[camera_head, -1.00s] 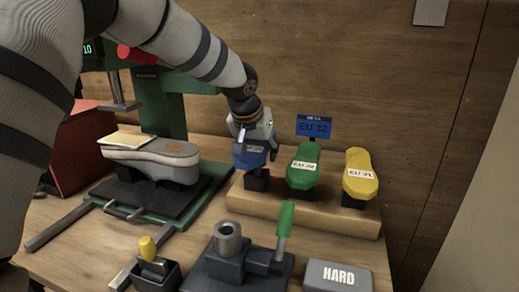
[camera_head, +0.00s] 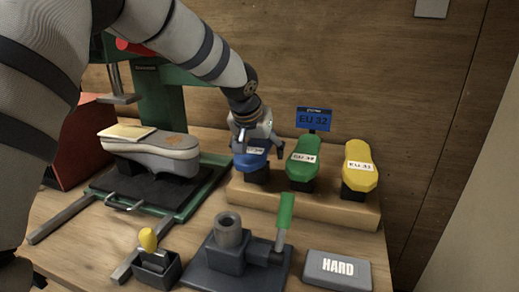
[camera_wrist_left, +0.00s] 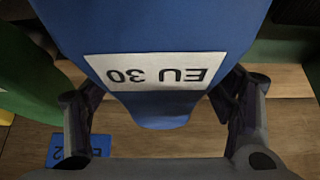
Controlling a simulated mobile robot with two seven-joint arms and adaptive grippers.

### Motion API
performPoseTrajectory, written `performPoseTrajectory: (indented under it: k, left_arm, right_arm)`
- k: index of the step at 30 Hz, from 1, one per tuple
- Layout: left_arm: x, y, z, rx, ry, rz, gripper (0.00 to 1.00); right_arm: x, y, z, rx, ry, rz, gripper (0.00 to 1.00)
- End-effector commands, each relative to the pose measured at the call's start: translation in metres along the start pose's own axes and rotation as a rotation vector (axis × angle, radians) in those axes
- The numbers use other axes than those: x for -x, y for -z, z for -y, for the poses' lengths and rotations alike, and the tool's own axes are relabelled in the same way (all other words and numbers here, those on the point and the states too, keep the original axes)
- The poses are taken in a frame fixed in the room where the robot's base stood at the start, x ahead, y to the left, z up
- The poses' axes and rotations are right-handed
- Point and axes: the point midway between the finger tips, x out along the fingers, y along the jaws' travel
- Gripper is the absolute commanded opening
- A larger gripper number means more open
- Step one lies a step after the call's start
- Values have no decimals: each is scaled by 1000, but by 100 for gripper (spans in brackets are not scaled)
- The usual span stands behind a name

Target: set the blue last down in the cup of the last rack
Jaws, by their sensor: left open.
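The blue last (camera_head: 252,159), labelled EU 30, stands at the left end of the wooden last rack (camera_head: 300,202), on a dark cup (camera_head: 258,176). My left gripper (camera_head: 257,140) is over its upper end with the jaws open. In the left wrist view the blue last (camera_wrist_left: 155,60) lies between the two spread fingers (camera_wrist_left: 160,110), with gaps beside its narrow end. How deep it sits in the cup is hard to see. My right gripper is not in view.
Green (camera_head: 303,158) and yellow (camera_head: 359,167) lasts stand to the right on the rack, with a blue EU 32 sign (camera_head: 314,119) behind. A grey shoe (camera_head: 155,150) is on the press at left. A green-handled fixture (camera_head: 235,250) and HARD block (camera_head: 338,268) are in front.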

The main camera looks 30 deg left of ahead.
Motion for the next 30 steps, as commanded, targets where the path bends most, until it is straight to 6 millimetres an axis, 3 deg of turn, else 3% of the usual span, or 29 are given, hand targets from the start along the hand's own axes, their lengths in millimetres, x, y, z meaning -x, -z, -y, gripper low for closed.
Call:
performPoseTrajectory:
  k: [5, 12, 18, 30]
  left_arm:
    - [9, 0, 0, 1, 0, 1, 76]
    - [73, 1, 0, -1, 0, -5, 76]
    - [111, 0, -1, 1, -6, 2, 76]
    - [120, 0, 0, 0, 1, 1, 76]
  right_arm:
    - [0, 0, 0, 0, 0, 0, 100]
    - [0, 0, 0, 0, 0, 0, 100]
    - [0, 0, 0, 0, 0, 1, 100]
    - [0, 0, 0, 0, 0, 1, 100]
